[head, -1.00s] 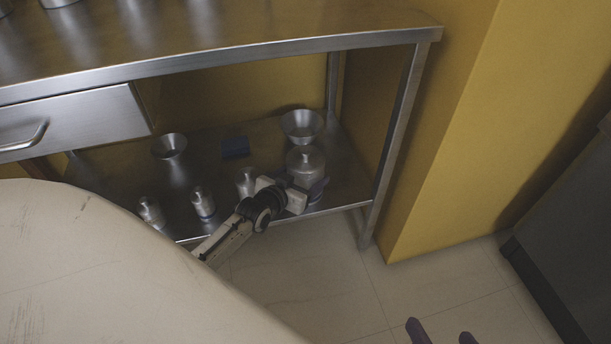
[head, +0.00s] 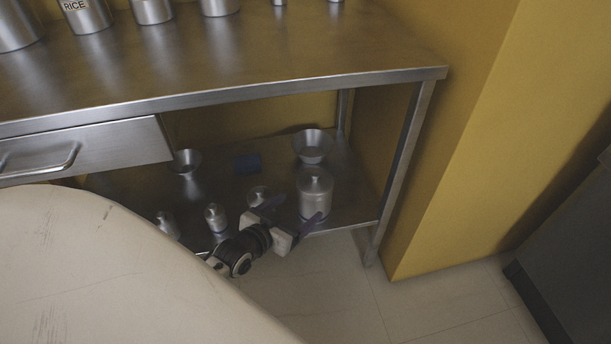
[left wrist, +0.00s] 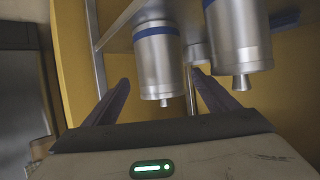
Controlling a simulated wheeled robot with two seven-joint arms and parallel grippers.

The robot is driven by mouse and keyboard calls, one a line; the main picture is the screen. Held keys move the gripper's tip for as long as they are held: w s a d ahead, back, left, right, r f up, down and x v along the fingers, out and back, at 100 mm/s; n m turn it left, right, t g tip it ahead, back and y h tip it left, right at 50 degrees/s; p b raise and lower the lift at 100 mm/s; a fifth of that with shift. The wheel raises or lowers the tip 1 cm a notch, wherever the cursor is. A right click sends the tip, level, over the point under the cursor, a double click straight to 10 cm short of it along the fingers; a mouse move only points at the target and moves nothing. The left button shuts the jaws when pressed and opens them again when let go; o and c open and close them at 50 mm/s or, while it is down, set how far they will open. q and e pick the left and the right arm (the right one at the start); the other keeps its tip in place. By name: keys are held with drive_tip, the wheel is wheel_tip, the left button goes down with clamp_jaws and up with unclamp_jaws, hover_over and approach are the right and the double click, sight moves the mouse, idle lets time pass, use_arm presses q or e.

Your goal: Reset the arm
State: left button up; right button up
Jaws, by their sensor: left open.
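My left gripper (head: 292,214) is open at the front edge of the lower steel shelf, its two dark fingers apart. The large lidded steel canister (head: 315,195) stands upright on that shelf just beyond the right finger. A small canister (head: 258,195) stands behind the left finger, partly hidden. In the left wrist view the gripper (left wrist: 165,92) has its fingers spread and nothing gripped. There two blue-banded canisters appear upside down: one (left wrist: 158,65) lies in line with the gap, another (left wrist: 237,40) to the right. My right gripper is out of view.
More small canisters (head: 215,217) stand along the shelf front. The tabletop (head: 230,75) overhangs the shelf; a table leg (head: 400,165) stands right. Floor in front is clear.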

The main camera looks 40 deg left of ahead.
use_arm(q)
drive_tip(key=shift+v, duration=0.85)
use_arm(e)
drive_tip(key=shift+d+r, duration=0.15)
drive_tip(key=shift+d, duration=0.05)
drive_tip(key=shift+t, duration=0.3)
